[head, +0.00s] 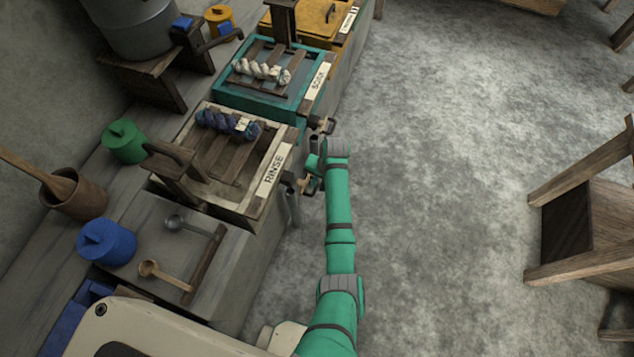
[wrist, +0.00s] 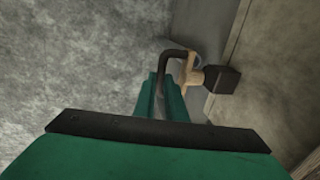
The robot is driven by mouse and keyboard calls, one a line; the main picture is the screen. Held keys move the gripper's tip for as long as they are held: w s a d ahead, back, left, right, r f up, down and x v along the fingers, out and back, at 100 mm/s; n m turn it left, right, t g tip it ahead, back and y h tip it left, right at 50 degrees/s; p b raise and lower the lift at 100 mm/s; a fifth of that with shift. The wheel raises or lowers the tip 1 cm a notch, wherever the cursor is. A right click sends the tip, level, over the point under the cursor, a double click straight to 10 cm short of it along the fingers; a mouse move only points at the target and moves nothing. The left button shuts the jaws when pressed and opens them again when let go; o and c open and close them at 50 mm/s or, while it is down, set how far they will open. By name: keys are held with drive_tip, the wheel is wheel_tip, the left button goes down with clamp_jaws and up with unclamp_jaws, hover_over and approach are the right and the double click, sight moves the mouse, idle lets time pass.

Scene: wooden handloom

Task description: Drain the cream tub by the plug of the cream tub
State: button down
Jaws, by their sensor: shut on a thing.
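The cream tub (head: 271,183), labelled RINSE, stands on the grey bench with a blue yarn skein (head: 228,124) on its wooden slats. Its plug (head: 308,186) is at the tub's right side, low near the bench edge. In the wrist view the plug (wrist: 189,72) is a pale wooden piece with a bent dark handle, against a dark outlet block (wrist: 221,79). My gripper (head: 314,170) is beside the plug. In the wrist view its green fingers (wrist: 164,86) are shut on the plug's dark handle; the exact contact is partly hidden.
A teal tub (head: 264,104) labelled SOAK, with a pale skein, stands behind, with its own fitting (head: 326,126). A yellow tub (head: 310,22) is farther back. Blue and green pots and ladles are on the bench. The floor to the right is clear up to a wooden frame (head: 590,225).

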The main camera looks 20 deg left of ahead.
drive_tip(key=c, duration=1.8)
unclamp_jaws()
wheel_tip(320, 180, up, 11)
drive_tip(key=d, duration=0.2)
drive_tip(key=shift+d+f, duration=0.15)
drive_tip(key=shift+f, duration=0.05)
